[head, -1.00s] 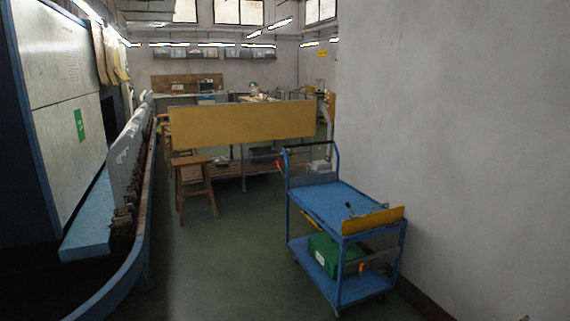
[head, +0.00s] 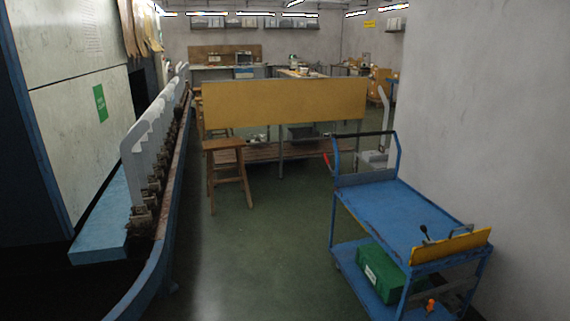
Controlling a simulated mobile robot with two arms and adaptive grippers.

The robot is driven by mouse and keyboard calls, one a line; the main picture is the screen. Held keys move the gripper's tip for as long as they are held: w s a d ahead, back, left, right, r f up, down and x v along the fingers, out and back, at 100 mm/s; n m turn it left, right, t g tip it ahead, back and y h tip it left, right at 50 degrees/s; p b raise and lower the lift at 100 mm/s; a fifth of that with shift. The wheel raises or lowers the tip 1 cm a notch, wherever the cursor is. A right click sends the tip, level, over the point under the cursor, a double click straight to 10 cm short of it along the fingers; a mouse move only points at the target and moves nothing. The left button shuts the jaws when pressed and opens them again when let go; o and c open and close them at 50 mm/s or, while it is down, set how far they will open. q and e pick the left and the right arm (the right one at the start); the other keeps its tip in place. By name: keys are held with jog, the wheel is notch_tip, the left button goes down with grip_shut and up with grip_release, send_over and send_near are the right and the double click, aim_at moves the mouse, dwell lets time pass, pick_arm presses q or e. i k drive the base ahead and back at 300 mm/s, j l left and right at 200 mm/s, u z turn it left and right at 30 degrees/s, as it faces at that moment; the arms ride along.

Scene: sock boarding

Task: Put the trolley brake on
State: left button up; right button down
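The blue trolley (head: 392,212) stands on the green floor at the right, close to the grey wall. It has an upper and a lower shelf and a dark push handle at its far end. A small red part (head: 327,160) shows beside the handle's left post. A dark lever with a knob (head: 424,232) stands on the near end of the top shelf, by a yellow panel (head: 452,246). I cannot tell which part is the brake or how it is set. Neither of my grippers is in view.
A green box (head: 380,272) and a small orange item (head: 431,304) are on the trolley's lower shelf. A wooden stool (head: 228,172) and a workbench with a yellow board (head: 285,105) stand beyond. A boarding machine (head: 150,150) runs along the left. The floor between is clear.

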aim_at(332, 173)
jog(key=i+z, duration=0.1)
jog(key=i, duration=0.7)
jog(key=i+z, duration=0.1)
jog(key=i, duration=0.65)
jog(key=i+j+z, duration=0.1)
jog(key=i, duration=0.7)
jog(key=i+z, duration=0.2)
jog(key=i, duration=0.3)
jog(key=i+j+z, duration=0.15)
jog(key=i, duration=0.35)
